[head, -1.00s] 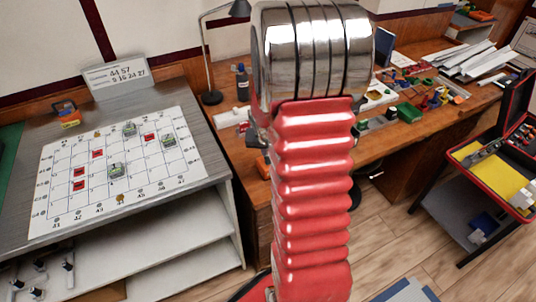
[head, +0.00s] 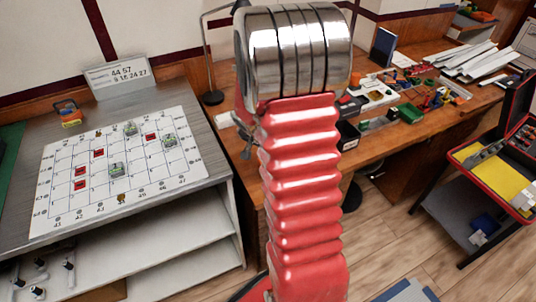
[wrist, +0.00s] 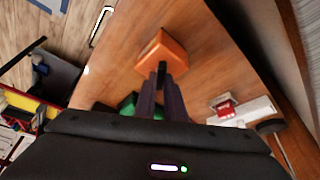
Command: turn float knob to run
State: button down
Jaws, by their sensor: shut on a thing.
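An orange box (wrist: 165,52) stands on the wooden bench in the wrist view. A small black knob (wrist: 162,67) shows against its face, between my fingertips. My gripper (wrist: 161,77) is shut on this knob, with its two dark fingers close together. The knob is small and partly covered by the fingers, so its markings and pointing direction cannot be read. In the head view my red arm hides the orange box and most of the gripper.
The wooden bench (head: 385,138) holds tools and parts on the right. A white device with a red part (wrist: 240,110) lies right of the gripper in the wrist view. Green things (wrist: 128,103) lie to its left. A sloped board (head: 118,168) stands at left in the head view.

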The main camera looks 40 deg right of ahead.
jog(key=m+g, duration=0.1)
jog(key=m, duration=0.2)
jog(key=m+g, duration=0.1)
jog(key=m, duration=0.1)
jog(key=shift+w+m, duration=0.2)
jog(key=shift+m, duration=0.2)
dwell(0.4)
jog(key=c, duration=1.8)
grip_release()
jog(key=v, duration=1.3)
jog(key=shift+w+a+r, duration=0.2)
jog(key=shift+w+r, duration=0.05)
